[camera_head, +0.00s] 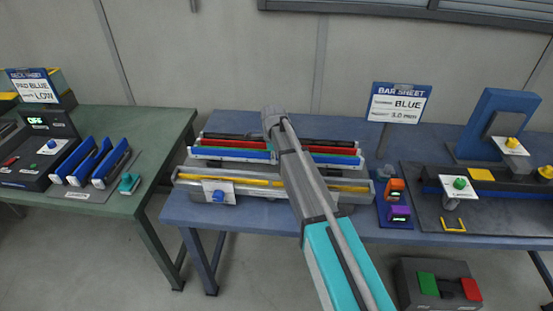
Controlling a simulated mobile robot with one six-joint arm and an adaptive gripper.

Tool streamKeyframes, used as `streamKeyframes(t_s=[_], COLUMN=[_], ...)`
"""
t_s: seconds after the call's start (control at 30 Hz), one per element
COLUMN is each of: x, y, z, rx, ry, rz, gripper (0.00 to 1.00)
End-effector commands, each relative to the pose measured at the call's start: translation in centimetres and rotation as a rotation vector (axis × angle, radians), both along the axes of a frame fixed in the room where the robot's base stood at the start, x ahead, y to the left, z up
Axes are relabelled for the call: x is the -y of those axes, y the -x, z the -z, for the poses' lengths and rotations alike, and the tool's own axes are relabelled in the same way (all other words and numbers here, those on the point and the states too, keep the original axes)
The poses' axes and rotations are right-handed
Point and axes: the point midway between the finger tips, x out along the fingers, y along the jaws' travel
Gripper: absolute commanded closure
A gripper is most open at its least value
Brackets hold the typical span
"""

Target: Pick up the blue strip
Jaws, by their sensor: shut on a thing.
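A long blue strip (229,154) lies frontmost in a rack of coloured strips on the middle table. It runs left to right, and its middle is hidden behind my arm. Green (225,149), red (235,143) and black strips lie behind it. My arm reaches up from the bottom right across the rack, with its far joint above the back of the strips. My gripper is hidden behind my arm, so its fingers and what they hold do not show.
A grey fixture with a yellow bar (235,181) and a blue knob (218,196) stands in front of the rack. A sign (398,103) reading BLUE stands to the right. Orange and purple devices (399,213) and a press (493,130) are further right. A green table (150,120) is left.

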Motion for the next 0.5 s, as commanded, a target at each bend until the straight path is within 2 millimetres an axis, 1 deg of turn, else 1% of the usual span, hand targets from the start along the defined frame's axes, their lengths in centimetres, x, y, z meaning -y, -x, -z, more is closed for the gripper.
streamKeyframes(t_s=[0.03, 0.5], x=[0.2, 1.4], y=[0.5, 4.8], z=[-1.1, -6.4], rx=[0.000, 0.000], ry=[0.000, 0.000], rz=[0.000, 0.000], gripper=[1.00, 1.00])
